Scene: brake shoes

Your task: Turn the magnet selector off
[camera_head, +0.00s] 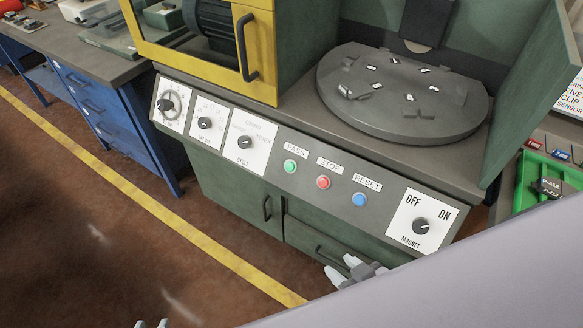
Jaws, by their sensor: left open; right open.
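The magnet selector (422,226) is a dark round knob on a white plate marked OFF at upper left, ON at upper right and MAGNET below. It sits at the right end of the machine's sloping front panel. A small light mark on it seems to face the ON side, but it is too small to be sure. My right gripper (346,268) is open and empty, in front of the lower cabinet, left of and below the selector and apart from it. My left gripper (152,324) is open at the bottom edge, with only its fingertips showing.
Green PASS (291,166), red STOP (323,182) and blue RESET (359,199) buttons line the panel left of the selector, with dials further left. A round table (400,115) lies behind. A green tray (535,170) stands right. My grey arm link covers the lower right.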

